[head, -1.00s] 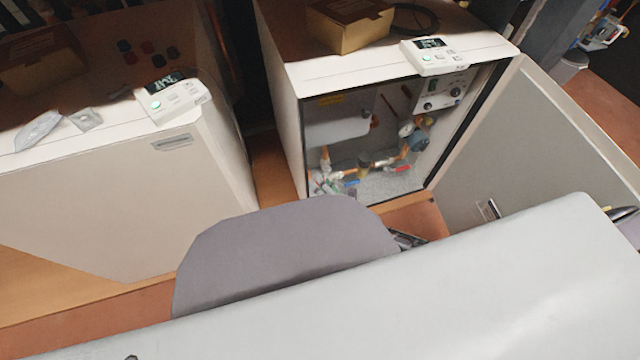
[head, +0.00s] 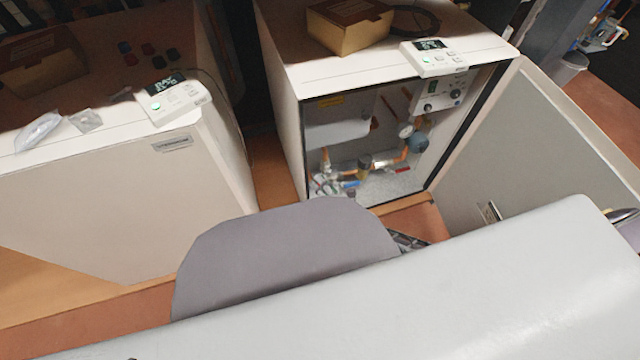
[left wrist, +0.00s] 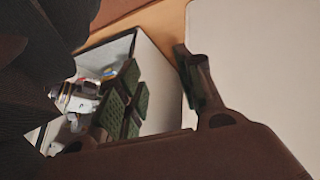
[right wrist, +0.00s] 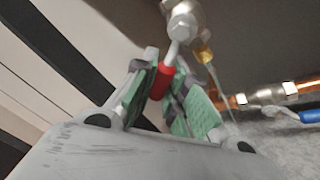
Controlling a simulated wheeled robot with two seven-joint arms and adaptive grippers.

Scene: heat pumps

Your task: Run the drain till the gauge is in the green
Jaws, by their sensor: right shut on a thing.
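The open heat pump (head: 294,110) stands right of centre in the head view, its piping showing inside. A small round gauge (head: 406,131) sits on the pipework; its needle and colours are too small to read. In the right wrist view, my right gripper (right wrist: 160,88) is shut on a red handle (right wrist: 163,80) below a silver valve fitting (right wrist: 182,25). In the head view only a dark bit of that gripper (head: 410,241) shows beyond my arm. My left gripper (left wrist: 162,92) looks open and empty in the left wrist view, its fingers apart.
The open door (head: 540,140) spreads to the right. A closed heat pump (head: 100,200) stands left. A box (head: 347,28) and a control panel (head: 432,57) lie on the open unit. A blue handle (right wrist: 312,117) sits beside the held valve.

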